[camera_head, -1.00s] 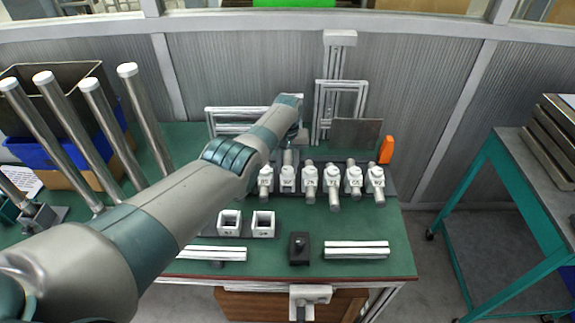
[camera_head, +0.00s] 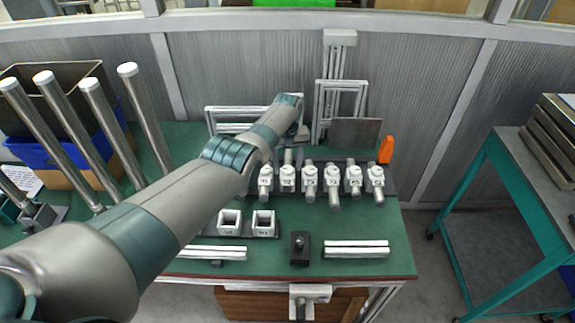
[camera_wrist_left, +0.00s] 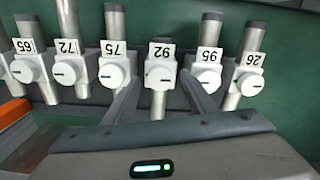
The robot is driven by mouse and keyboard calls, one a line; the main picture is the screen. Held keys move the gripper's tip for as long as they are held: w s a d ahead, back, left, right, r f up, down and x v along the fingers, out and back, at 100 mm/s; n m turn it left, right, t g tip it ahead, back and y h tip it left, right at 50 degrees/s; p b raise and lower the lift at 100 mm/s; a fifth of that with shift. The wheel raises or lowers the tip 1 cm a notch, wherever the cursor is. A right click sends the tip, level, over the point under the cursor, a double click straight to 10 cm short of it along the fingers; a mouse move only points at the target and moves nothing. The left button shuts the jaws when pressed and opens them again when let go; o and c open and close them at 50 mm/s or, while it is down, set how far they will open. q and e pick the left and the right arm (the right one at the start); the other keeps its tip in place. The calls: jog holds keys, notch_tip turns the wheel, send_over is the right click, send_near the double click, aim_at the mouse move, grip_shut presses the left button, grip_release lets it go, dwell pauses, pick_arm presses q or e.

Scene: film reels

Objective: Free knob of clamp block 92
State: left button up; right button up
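Clamp block 92 (camera_wrist_left: 160,55) is a white block with a round white knob (camera_wrist_left: 158,78) below its label. In the wrist view my left gripper (camera_wrist_left: 161,84) is open. Its two fingers are apart, one on each side of the block 92 knob; I cannot tell whether they touch it. In the head view my own arm largely hides this gripper. My right gripper is not in view.
Block 75 (camera_wrist_left: 114,72) and block 95 (camera_wrist_left: 207,72) stand close on either side. Two empty white square holders (camera_head: 230,222), a black block (camera_head: 300,248) and a slotted rail (camera_head: 357,249) lie nearer on the green table. Tall metal tubes (camera_head: 100,115) lean at left.

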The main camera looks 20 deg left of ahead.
aim_at(288, 169)
pick_arm(q)
jog(key=shift+r, duration=0.1)
jog(key=shift+r+p, duration=0.4)
jog(key=shift+r, duration=0.15)
notch_tip(288, 169, up, 4)
jog(key=shift+r+p, duration=0.1)
jog(key=shift+p, duration=0.35)
notch_tip(288, 169, up, 12)
jog(key=b, duration=0.2)
jog(key=shift+b, duration=0.3)
jog(key=shift+s, duration=0.1)
